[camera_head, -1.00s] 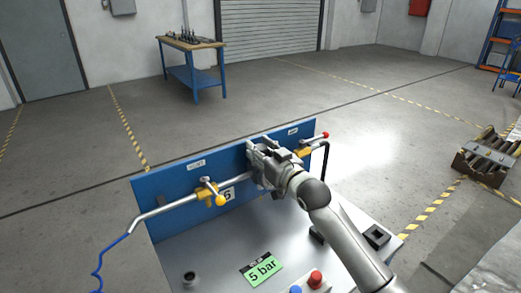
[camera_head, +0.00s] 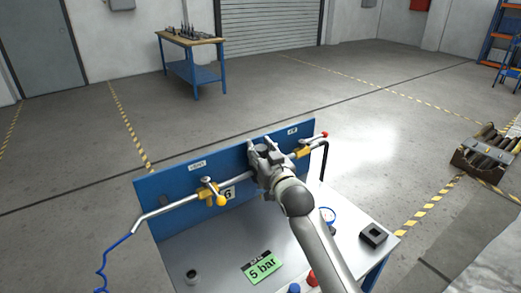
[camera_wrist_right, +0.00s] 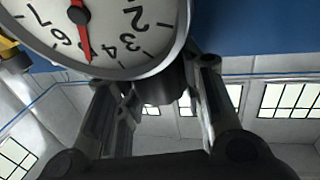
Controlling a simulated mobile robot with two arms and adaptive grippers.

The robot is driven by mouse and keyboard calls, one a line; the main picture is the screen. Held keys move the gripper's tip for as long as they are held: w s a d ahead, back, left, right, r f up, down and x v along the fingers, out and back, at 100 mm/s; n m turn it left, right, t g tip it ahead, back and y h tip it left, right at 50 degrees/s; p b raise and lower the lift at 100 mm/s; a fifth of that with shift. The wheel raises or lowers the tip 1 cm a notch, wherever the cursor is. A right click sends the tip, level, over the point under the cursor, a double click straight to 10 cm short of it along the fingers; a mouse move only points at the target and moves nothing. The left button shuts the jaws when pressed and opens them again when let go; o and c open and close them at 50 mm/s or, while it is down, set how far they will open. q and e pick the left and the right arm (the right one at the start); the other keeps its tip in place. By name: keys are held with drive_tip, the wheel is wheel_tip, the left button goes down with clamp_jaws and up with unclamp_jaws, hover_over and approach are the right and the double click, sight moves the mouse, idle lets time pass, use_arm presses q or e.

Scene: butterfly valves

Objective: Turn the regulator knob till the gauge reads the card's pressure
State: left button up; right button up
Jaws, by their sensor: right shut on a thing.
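The green card (camera_head: 262,267) lies on the grey bench top (camera_head: 215,245) and reads "5 bar". My right gripper (camera_head: 260,150) is at the blue upright panel (camera_head: 175,190), on the pipe line, and hides the gauge in the head view. In the right wrist view the white gauge (camera_wrist_right: 110,20) shows large, with its red needle pointing between the 4 and the 6. The dark regulator knob (camera_wrist_right: 165,88) is below the dial, between the fingers of my right gripper (camera_wrist_right: 165,105), which is shut on it. My left gripper is not in view.
A yellow-handled valve (camera_head: 212,194) is on the pipe to the left, and another valve (camera_head: 304,151) with a red tip is to the right. A red button (camera_head: 312,278), a blue button (camera_head: 294,289), a dark square block (camera_head: 373,236) and a small dark cup (camera_head: 193,276) are on the bench.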

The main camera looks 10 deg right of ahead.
drive_tip(key=o, duration=1.1)
drive_tip(key=shift+c, duration=0.2)
drive_tip(key=s+d, duration=0.1)
drive_tip(key=s, duration=1)
drive_tip(key=shift+s+d, duration=0.4)
